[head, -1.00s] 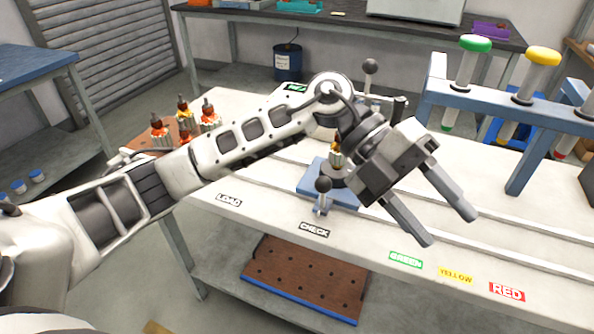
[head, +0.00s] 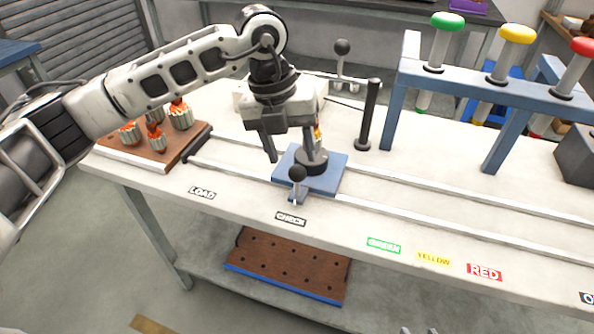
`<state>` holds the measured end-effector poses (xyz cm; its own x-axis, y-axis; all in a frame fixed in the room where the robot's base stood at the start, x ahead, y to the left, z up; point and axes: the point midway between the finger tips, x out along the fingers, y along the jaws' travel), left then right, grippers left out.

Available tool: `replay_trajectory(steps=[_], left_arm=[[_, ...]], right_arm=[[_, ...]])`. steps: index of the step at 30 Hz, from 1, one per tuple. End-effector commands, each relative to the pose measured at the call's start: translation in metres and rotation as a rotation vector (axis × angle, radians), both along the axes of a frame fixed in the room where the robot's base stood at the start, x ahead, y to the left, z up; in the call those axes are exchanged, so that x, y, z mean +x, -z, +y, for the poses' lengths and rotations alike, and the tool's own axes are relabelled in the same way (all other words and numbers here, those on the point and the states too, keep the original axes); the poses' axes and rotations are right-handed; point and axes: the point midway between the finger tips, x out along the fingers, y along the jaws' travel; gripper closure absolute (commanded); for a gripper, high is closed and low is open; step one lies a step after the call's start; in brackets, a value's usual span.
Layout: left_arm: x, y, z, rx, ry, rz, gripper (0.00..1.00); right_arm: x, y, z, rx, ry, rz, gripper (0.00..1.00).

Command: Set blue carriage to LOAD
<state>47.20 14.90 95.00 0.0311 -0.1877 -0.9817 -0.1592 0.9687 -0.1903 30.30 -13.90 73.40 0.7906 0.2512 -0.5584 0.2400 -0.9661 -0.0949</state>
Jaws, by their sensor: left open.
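The blue carriage (head: 330,180) sits on the rails behind the CHECK label (head: 291,219). A black ball knob (head: 297,173) stands on a short post at its front edge. A dark round holder (head: 311,161) on the carriage bears an armature with orange windings, mostly hidden behind my gripper. The LOAD label (head: 202,193) is to the left of the carriage. My left gripper (head: 290,150) is open and points down, over the carriage's back left part, behind the knob. I cannot tell whether a finger touches the armature. My right gripper is not recognizable in the view.
A brown tray (head: 178,152) with several armatures stands at the left end of the rails. A black post (head: 368,115) stands behind the carriage. A blue frame (head: 480,82) with green, yellow and red knobs is at right. The rails right of the carriage are clear.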

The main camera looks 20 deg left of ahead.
Motion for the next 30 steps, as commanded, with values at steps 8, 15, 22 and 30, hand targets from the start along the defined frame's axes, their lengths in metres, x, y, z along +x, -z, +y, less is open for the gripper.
replay_trajectory(steps=[8,15,22,30], left_arm=[[0.001,0.047,-0.010,-0.001,0.001,0.003,0.49],[0.002,0.061,-0.012,-0.002,0.001,0.000,0.49],[0.002,0.061,-0.012,-0.002,0.001,-0.001,0.49],[0.002,0.061,-0.012,-0.002,0.001,-0.001,1.00]], right_arm=[[-0.001,0.001,-0.001,-0.007,-0.002,0.006,0.64],[-0.002,0.002,-0.001,-0.010,-0.003,0.011,0.64],[-0.002,0.002,-0.001,-0.009,-0.003,0.009,0.64],[-0.001,0.000,-0.001,-0.008,-0.003,0.005,0.64]])
